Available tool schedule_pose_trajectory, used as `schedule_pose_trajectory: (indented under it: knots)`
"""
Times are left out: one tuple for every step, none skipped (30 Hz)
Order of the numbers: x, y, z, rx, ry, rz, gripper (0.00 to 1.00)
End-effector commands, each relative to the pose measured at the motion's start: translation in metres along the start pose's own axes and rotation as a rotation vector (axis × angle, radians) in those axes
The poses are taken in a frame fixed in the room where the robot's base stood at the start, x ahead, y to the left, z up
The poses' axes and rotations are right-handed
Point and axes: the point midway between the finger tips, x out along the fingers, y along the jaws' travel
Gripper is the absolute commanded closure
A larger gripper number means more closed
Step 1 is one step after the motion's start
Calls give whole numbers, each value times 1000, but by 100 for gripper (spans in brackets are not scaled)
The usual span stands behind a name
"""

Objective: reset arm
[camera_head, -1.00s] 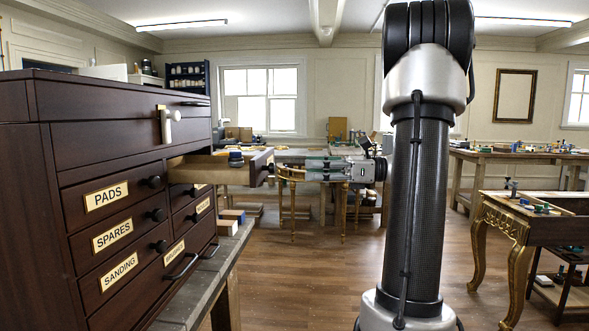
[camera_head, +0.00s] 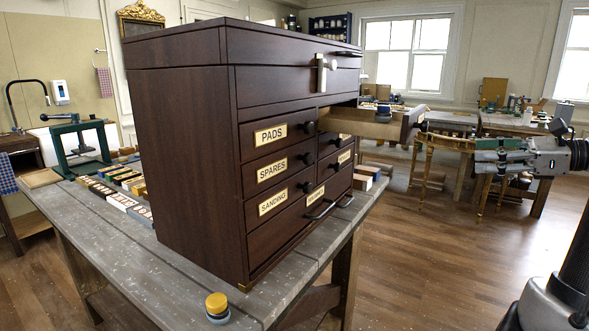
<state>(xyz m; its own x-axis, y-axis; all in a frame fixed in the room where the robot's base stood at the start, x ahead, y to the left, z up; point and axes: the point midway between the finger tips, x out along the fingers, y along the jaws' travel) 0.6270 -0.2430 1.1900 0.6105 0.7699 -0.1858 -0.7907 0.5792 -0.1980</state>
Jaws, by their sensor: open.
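My gripper (camera_head: 480,156) is at the right of the head view, level and pointing left. Its jaws are open and I see nothing between them. The dark wood cabinet (camera_head: 190,160) stands on a grey workbench. One upper right drawer (camera_head: 372,129) of the cabinet is pulled out toward my gripper. My fingertips are apart from the drawer's knob (camera_head: 420,118), to its right in the picture. Something small and blue (camera_head: 376,105) shows at the drawer; its lower part is hidden.
The grey workbench (camera_head: 110,225) holds a yellow-capped jar (camera_head: 216,306) at its near edge, a green press (camera_head: 80,145) and rows of small boxes (camera_head: 122,200). Gilt-legged tables (camera_head: 428,145) stand behind my gripper. The wood floor (camera_head: 430,270) right of the bench is clear.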

Motion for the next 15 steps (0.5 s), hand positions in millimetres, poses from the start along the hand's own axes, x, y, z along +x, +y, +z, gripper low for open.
schedule_pose_trajectory:
  knots:
    - [-2,12,-21,-34,74,21,54]
    - [-6,22,-33,-70,131,40,54]
    - [-10,37,-49,-127,212,80,54]
    - [-12,50,-59,-179,273,122,54]
    - [-13,64,-67,-240,335,173,54]
    - [-16,83,-77,-328,414,251,54]
    - [-19,96,-83,-402,469,316,54]
    - [-22,109,-88,-479,522,386,54]
    - [-28,124,-93,-588,585,481,54]
    - [-32,134,-95,-671,627,553,54]
    - [-37,143,-97,-758,664,626,54]
    - [-42,152,-98,-877,710,721,54]
    - [-46,158,-97,-971,740,794,54]
    - [-50,162,-96,-1067,766,866,54]
    - [-54,167,-92,-1198,795,960,54]
